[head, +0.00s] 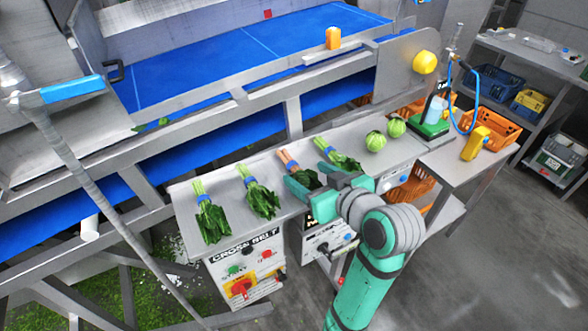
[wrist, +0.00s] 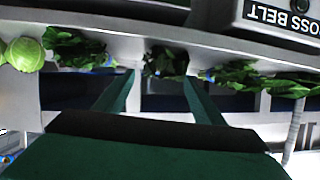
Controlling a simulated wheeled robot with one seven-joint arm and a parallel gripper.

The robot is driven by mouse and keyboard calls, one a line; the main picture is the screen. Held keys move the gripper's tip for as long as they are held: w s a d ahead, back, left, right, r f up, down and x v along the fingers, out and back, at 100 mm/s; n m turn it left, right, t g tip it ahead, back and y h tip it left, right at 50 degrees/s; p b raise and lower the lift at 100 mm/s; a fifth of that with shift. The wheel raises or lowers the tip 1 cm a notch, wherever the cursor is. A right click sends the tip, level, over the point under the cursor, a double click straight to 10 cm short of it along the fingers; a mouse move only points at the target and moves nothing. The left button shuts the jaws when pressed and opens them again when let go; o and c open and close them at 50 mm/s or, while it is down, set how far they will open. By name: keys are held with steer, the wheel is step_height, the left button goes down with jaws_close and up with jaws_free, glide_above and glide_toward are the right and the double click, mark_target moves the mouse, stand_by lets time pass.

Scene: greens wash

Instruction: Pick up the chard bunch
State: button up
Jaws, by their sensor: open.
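The chard bunch (head: 305,179), with pinkish stems and dark green leaves, lies on the metal counter (head: 225,177), third from the left in the row of greens. My gripper (head: 305,173) is open, its two teal fingers on either side of the bunch's leaves in the head view. In the wrist view, the dark leaves of the chard (wrist: 166,62) show in the gap just beyond the fingertips (wrist: 160,76). I cannot tell if the fingers touch it. The gripper's body hides part of the counter.
Pale-stemmed, blue-banded bunches lie on both sides: two to the left (head: 262,198) (head: 211,220) and one close on the right (head: 345,160). Two round green heads (head: 376,141) (head: 397,127) sit farther right. A blue belt (head: 230,60) runs behind; a control box (head: 245,268) stands in front.

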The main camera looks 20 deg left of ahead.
mark_target(299, 171)
steer(key=shift+f+x, duration=0.2)
steer(key=shift+x, duration=1.15)
steer(key=shift+f+x, duration=0.15)
steer(key=shift+x, duration=1.15)
steer(key=shift+s+d, duration=0.1)
steer(key=c, duration=1)
steer(key=shift+c, duration=0.2)
